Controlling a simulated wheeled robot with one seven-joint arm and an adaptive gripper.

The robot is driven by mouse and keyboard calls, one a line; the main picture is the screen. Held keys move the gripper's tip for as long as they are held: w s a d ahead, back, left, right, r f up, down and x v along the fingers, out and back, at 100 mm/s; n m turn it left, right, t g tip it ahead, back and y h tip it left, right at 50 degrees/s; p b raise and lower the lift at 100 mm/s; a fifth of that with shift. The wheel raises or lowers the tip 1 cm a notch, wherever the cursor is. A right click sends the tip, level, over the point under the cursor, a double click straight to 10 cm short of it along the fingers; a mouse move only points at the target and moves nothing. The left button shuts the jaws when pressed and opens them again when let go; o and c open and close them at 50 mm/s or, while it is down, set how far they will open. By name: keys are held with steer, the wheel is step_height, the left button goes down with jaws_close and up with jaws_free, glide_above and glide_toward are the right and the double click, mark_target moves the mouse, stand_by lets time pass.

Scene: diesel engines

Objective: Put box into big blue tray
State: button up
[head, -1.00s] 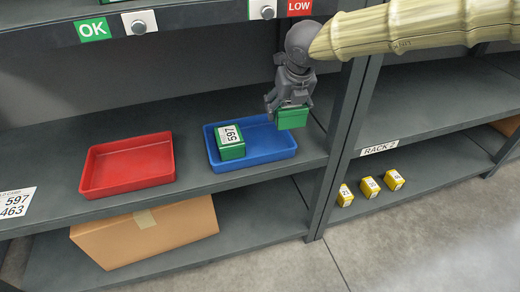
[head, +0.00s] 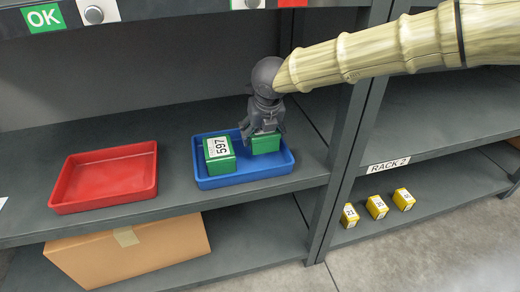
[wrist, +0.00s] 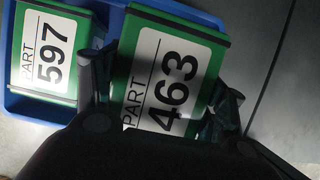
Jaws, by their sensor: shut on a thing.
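My gripper (head: 262,130) is shut on a green box (head: 266,144), which shows the label PART 463 in the wrist view (wrist: 172,75). The held box is over the right part of the blue tray (head: 246,176), low and within its outline. I cannot tell whether it touches the tray floor. A second green box (head: 219,153), labelled PART 597 (wrist: 48,52), sits in the left part of the blue tray. The two boxes stand side by side with a narrow gap.
A red tray (head: 105,178) stands empty on the same shelf to the left. A cardboard box (head: 130,252) lies on the shelf below. Several small yellow boxes (head: 377,207) stand on the right rack's lower shelf. A shelf post (head: 345,150) rises close to the right of the blue tray.

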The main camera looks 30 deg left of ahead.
mark_target(266, 135)
steer(key=shift+f+b, duration=0.85)
steer(key=shift+f, duration=1.55)
steer(key=o, duration=1.1)
steer(key=shift+f, duration=0.1)
steer(key=p+v, duration=0.4)
steer(key=v, duration=0.8)
steer(key=shift+s, duration=0.1)
